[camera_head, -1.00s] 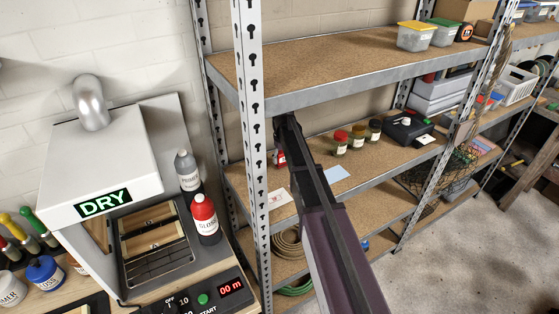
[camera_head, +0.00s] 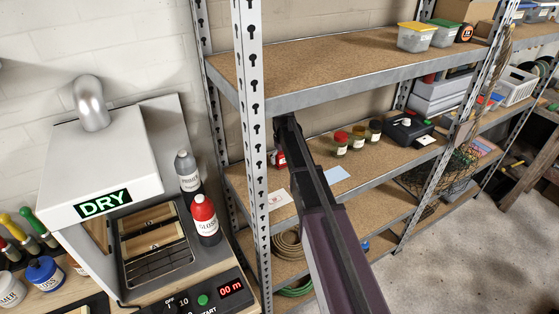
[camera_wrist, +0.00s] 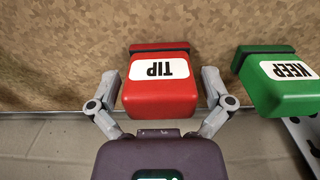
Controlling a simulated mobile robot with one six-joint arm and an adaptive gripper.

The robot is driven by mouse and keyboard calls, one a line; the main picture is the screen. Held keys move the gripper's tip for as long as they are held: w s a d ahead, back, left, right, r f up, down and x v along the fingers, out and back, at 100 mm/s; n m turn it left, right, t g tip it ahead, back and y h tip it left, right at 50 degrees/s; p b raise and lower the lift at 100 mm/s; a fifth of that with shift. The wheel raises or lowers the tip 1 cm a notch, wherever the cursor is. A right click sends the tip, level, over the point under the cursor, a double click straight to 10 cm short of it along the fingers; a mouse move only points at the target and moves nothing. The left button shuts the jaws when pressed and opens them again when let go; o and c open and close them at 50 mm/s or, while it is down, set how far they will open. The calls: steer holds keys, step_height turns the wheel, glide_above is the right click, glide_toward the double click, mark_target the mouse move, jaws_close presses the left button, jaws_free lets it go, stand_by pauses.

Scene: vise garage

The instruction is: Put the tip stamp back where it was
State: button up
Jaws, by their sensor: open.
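The red tip stamp (camera_wrist: 160,96), with a white TIP label, is between the two fingers of my gripper (camera_wrist: 161,80) in the wrist view. The label reads upside down there. The fingers are open, one on each side of the stamp; I cannot tell whether they touch it. A green KEEP stamp (camera_wrist: 277,84) is to the right of the gripper. In the head view, part of the red stamp (camera_head: 278,159) shows at the left end of the middle shelf (camera_head: 372,158), beside my arm. My arm hides the fingers and the green stamp there.
A white card with a red mark (camera_head: 277,199) and a pale blue card (camera_head: 336,174) lie on the middle shelf. Several jars (camera_head: 358,138) stand further right. The shelf's metal upright (camera_head: 251,110) is left of my arm. The upper shelf (camera_head: 340,62) overhangs.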

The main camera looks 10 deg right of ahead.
steer(key=shift+r+p, duration=6)
steer(key=shift+r, duration=0.1)
steer(key=shift+s, duration=0.6)
steer(key=s+a+m, duration=0.1)
steer(key=s+m, duration=0.2)
steer(key=s, duration=2.4)
steer(key=shift+s+m, duration=0.3)
steer(key=shift+a, duration=0.1)
step_height(320, 180, down, 6)
steer(key=b, duration=0.5)
steer(key=shift+r+b, duration=0.15)
steer(key=shift+b, duration=0.2)
